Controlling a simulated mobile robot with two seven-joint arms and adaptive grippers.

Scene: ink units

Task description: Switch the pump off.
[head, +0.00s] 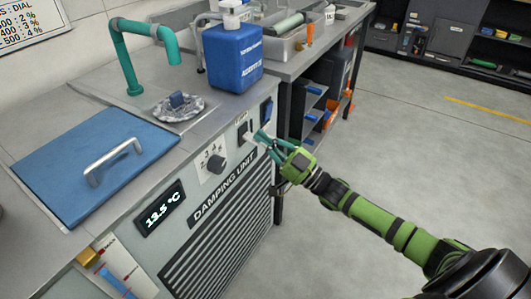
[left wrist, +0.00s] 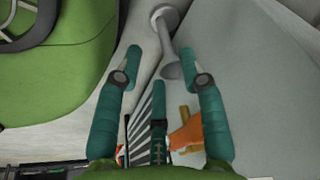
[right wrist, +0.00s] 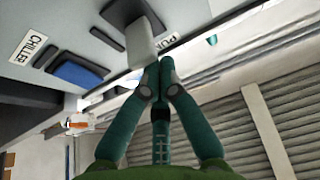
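The pump switch is a pale rocker (right wrist: 140,40) in a dark frame, beside a partly hidden label reading "PU". In the head view the pale switch (head: 245,132) is on the front panel of the damping unit (head: 222,185). My right gripper (head: 263,138) is at this panel. In the right wrist view its fingertips (right wrist: 158,65) are together, empty, right by the rocker's lower end; I cannot tell whether they touch it. My left gripper (left wrist: 163,52) is open, with nothing held, and shows only in the left wrist view.
A blue rocker (right wrist: 80,75) labelled "CHILLER" sits beside the pump switch. A dial (head: 215,163) and a display (head: 160,208) reading about 13.5 °C are on the panel. A blue jug (head: 232,58) stands above on the counter. The floor at right is clear.

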